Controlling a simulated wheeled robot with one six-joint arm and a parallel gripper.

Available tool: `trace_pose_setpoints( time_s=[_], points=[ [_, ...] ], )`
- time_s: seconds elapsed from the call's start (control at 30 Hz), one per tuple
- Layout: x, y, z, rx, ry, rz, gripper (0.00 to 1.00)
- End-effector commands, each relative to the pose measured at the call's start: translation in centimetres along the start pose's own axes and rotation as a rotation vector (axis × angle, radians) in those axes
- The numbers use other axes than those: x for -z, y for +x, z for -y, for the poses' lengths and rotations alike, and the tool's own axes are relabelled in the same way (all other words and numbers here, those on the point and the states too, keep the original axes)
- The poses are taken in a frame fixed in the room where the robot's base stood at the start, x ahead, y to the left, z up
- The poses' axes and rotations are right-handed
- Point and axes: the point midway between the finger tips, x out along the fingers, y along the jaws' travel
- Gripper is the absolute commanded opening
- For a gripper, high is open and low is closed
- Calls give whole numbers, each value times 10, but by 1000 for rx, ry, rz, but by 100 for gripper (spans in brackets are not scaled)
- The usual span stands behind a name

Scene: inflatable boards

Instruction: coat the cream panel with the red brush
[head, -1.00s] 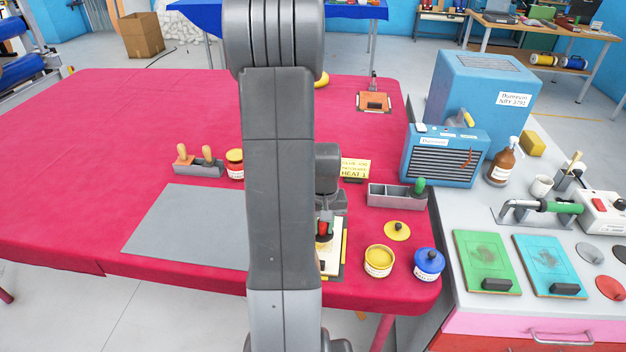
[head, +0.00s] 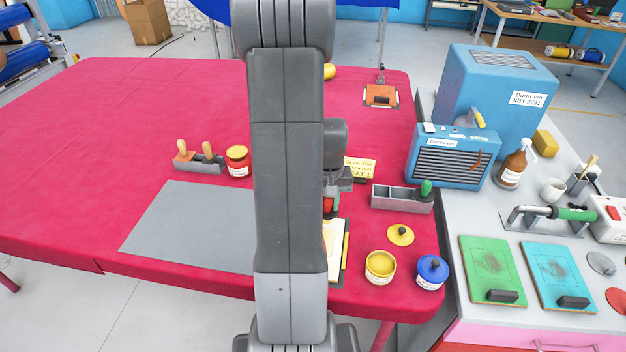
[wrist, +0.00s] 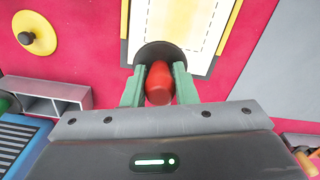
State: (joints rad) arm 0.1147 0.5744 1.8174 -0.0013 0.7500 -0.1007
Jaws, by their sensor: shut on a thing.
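My gripper (wrist: 160,88) is shut on the red brush (wrist: 159,82), its green fingers on both sides of the red handle. A round black part of the brush shows beyond the handle; the bristles are hidden. The cream panel (wrist: 175,28) lies on a dark base with yellow strips along its sides. A dashed outline runs on its face. In the head view the cream panel (head: 333,252) is partly behind my arm, and my gripper (head: 331,206) holds the red handle near the panel's far end. Whether the brush touches the panel cannot be told.
An open yellow pot (head: 380,266), its lid (head: 400,235) and a blue pot (head: 431,272) stand right of the panel. A grey holder (head: 393,198) with a green-handled tool is behind them. A grey sheet (head: 190,225) lies to the left.

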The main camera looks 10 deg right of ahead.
Motion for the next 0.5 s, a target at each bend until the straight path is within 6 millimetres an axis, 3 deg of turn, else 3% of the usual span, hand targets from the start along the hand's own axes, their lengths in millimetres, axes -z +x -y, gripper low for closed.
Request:
trace_pose_setpoints(
  time_s=[0.5],
  points=[
    [1, -50, 3, 0, 0, 0, 4]
  ],
)
